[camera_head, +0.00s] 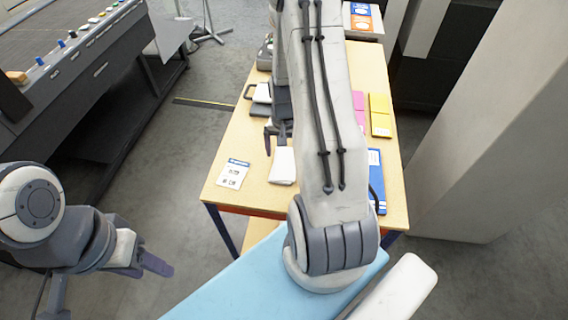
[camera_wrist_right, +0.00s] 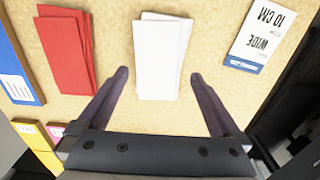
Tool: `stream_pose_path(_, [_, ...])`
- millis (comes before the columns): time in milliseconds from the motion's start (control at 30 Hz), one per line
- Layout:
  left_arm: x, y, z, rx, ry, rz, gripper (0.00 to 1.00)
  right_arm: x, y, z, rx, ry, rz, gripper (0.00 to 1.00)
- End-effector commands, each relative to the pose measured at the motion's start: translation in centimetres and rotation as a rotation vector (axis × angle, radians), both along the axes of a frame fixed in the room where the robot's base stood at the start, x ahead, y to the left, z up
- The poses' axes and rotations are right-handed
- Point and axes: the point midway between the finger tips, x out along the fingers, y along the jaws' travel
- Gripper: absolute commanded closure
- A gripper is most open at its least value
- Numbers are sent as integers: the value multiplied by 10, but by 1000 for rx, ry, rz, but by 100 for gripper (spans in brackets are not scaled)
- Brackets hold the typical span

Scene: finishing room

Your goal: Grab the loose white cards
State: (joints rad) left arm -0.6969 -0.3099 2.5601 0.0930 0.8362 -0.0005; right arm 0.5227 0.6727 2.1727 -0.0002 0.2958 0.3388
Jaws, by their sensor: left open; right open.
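The loose white cards (camera_wrist_right: 160,40) lie in a small, slightly fanned stack on the tan table in the right wrist view. Their near end shows in the head view (camera_head: 283,168), just below my right gripper (camera_head: 275,138). In the wrist view the open fingers of my right gripper (camera_wrist_right: 159,76) reach to either side of the stack's near end, with a gap on both sides, and nothing is held. I cannot tell how high the fingertips are above the table. My left gripper (camera_head: 150,262) is open and empty, off to the left of the table, above the floor.
Red cards (camera_wrist_right: 65,50) lie left of the white stack in the wrist view; a printed "10 CM WIDE" card (camera_wrist_right: 262,35) lies right. A blue booklet (camera_head: 376,185), yellow pieces (camera_head: 380,115) and a pink piece (camera_head: 358,105) lie on the table's right side. A control console (camera_head: 95,45) stands left.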

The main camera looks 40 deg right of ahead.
Motion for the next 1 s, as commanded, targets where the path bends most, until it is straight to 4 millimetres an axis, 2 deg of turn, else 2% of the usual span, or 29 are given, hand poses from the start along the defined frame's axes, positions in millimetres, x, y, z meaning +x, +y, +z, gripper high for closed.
stream_pose_path(233, [0, 0, 20, 0, 0, -3, 50, -3, 2, -25, 4, 6, 1, 0])
stream_pose_path(400, [0, 0, 23, 0, 0, -4, 50, -2, 1, -44, 2, 3, 0, 0])
stream_pose_path(700, [0, 0, 23, 0, 0, -4, 50, -1, 0, -49, 0, 0, 0, 0])
stream_pose_path(733, [0, 0, 23, 0, 0, -4, 50, -1, 0, -49, 0, 0, 0, 4])
stream_pose_path(933, [0, 0, 23, 0, 0, -4, 50, -1, 1, -49, 0, 0, 0, 80])
stream_pose_path(1000, [0, 0, 23, 0, 0, -4, 50, -1, 1, -49, 0, 0, 0, 82])
